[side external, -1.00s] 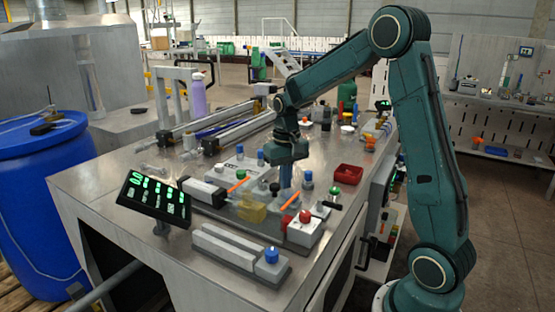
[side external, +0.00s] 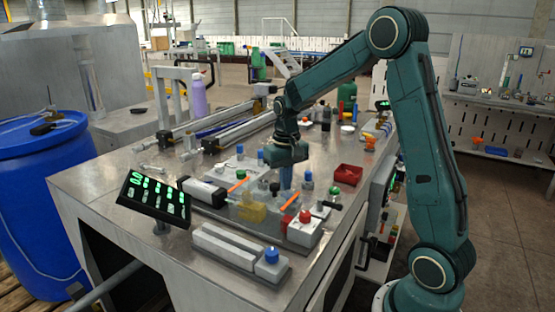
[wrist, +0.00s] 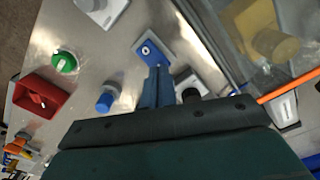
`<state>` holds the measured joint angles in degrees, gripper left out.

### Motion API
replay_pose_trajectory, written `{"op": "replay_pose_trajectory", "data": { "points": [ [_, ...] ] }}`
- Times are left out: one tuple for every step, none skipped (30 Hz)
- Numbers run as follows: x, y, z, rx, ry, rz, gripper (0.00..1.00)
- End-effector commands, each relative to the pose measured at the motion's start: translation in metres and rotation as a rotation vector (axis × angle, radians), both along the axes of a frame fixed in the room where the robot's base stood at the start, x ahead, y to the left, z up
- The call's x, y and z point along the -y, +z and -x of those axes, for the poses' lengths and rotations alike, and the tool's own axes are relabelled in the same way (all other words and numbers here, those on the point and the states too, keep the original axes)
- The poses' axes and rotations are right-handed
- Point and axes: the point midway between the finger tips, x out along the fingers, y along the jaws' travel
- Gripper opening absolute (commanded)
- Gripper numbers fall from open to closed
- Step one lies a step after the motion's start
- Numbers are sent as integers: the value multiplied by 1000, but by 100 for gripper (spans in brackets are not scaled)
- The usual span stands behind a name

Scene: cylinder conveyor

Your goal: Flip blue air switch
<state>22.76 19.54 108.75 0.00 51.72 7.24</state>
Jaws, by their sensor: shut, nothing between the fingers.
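A small blue switch (wrist: 148,50) on a pale metal plate shows at the top middle of the wrist view. My gripper (wrist: 157,72) is shut and empty, with its blue-grey fingertips right at the near edge of the switch. I cannot tell whether they touch it. In the side view my gripper (side external: 285,184) points down among the devices on the bench, and the switch cannot be made out there behind the fingers and a clear cover.
A blue-capped part (wrist: 105,98), a green knob (wrist: 64,62) and a red tray (wrist: 42,95) lie left of the fingers. A clear box with a yellow block (wrist: 275,45) is close on the right, with an orange rod (wrist: 288,86) nearby. A blue-knobbed box (side external: 267,262) stands at the bench front.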

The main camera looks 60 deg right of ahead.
Motion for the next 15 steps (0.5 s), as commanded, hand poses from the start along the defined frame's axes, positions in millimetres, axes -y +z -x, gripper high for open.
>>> {"op": "replay_pose_trajectory", "data": {
  "points": [
    [0, -1, 0, -1, 0, 0, 0],
    [0, -1, 0, -1, 0, 0, 0],
    [0, -1, 0, -1, 0, 0, 0],
    [0, -2, 0, -1, 0, 0, 0],
    [0, -2, 0, -1, 0, 0, 0],
    [0, -3, 0, -1, 0, 0, 0],
    [0, -3, 0, -1, 0, 0, 0],
    [0, -3, 0, -1, 0, 0, 0],
    [0, -4, 0, -1, 0, 0, 0],
    [0, -4, 0, -1, 0, 0, 0],
    [0, -4, 0, -1, 0, 0, 0],
    [0, -5, 0, -1, 0, 0, 0],
    [0, -5, 0, -1, 0, 0, 0],
    [0, -5, 0, -1, 0, 0, 0],
    [0, -6, 0, -1, 0, 0, 0]
  ]
}}
